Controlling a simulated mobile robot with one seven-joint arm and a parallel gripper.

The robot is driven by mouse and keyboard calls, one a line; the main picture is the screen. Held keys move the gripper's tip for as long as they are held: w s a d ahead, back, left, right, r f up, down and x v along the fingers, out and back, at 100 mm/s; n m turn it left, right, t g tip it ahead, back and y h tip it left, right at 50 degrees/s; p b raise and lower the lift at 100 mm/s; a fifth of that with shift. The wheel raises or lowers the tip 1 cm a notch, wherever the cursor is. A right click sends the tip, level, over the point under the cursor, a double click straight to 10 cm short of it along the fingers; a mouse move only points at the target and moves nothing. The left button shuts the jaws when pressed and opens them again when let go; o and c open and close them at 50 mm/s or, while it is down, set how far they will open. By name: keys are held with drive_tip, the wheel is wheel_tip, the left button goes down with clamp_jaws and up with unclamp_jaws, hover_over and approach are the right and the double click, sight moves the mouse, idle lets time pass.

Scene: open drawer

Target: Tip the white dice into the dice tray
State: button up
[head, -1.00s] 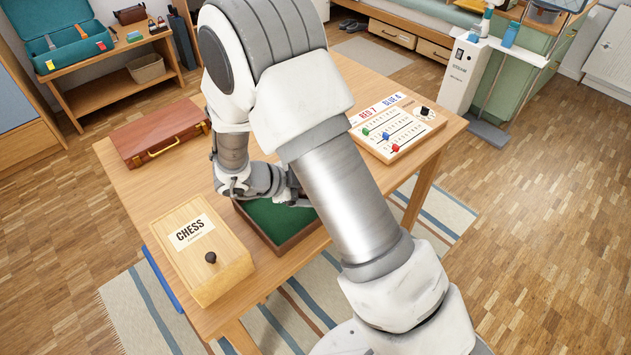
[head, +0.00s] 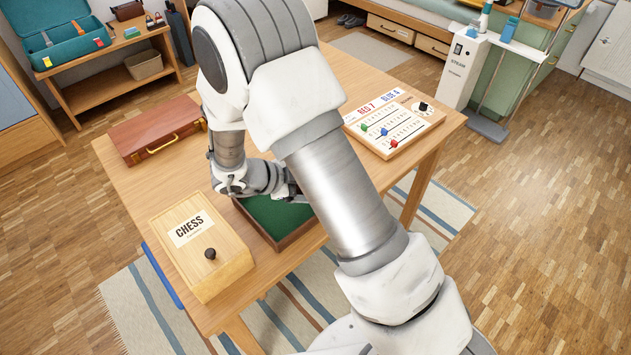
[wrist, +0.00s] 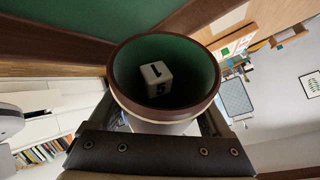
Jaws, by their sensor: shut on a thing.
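In the wrist view, a round cup (wrist: 121,85) with a brown rim and green lining is held by my gripper (wrist: 160,128), which is shut on it. One white die (wrist: 156,79) marked 1 and 5 lies inside the cup. The cup's mouth faces the camera; its exact tilt is hard to tell. The dice tray, with green felt and brown wooden walls, fills the top of the wrist view (wrist: 50,52). In the head view the tray (head: 283,220) sits on the table; my arm hides part of it, the gripper's fingers and the cup.
A wooden chess box (head: 225,266) stands just left of the tray. A brown case (head: 150,134) lies at the table's back left. A score board (head: 390,128) with coloured sliders lies at the right. Bare table shows between the case and the chess box.

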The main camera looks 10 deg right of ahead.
drive_tip(key=shift+r, duration=0.15)
wheel_tip(320, 180, up, 10)
drive_tip(key=p, duration=1)
